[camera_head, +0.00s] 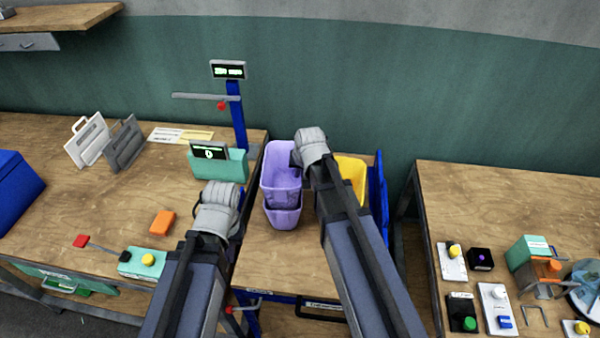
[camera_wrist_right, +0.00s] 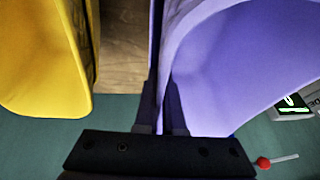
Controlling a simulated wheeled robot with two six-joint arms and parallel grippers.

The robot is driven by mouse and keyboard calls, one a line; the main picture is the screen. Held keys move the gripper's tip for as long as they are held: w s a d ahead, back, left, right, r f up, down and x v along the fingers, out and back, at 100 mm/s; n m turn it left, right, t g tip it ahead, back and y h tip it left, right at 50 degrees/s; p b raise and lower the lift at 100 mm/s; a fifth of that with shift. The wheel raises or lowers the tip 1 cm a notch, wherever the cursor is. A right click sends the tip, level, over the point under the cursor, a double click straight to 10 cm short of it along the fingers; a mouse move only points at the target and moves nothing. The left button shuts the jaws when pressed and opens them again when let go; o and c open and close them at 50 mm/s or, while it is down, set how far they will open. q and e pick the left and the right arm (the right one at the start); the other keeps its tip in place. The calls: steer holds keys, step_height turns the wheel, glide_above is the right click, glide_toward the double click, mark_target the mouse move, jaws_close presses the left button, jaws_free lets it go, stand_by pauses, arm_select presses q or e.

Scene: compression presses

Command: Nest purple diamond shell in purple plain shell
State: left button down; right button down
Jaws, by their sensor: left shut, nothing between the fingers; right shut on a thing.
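Two purple shells show in the head view, an upper one (camera_head: 281,165) and a lower one (camera_head: 284,217) directly below it in the picture. They overlap closely; I cannot tell how deep one sits in the other, nor which has the diamond pattern. My right gripper (camera_head: 297,160) is at the right rim of the upper shell. In the right wrist view its fingers (camera_wrist_right: 160,118) are shut on the wall of a purple shell (camera_wrist_right: 235,70). My left gripper (camera_head: 238,198) is shut and empty, left of the shells, its fingertips mostly hidden by its wrist.
A yellow bin (camera_head: 352,172) stands just right of my right gripper, with a blue panel (camera_head: 377,195) beyond it. A teal box with a display (camera_head: 218,162) and a blue post (camera_head: 237,115) stand to the left. The wooden table is bare in front (camera_head: 275,262).

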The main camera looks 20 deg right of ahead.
steer(key=shift+f, duration=0.15)
stand_by(0.4)
steer(key=c, duration=0.9)
jaws_free()
steer(key=shift+c, duration=0.2)
steer(key=shift+r+p, duration=5.05)
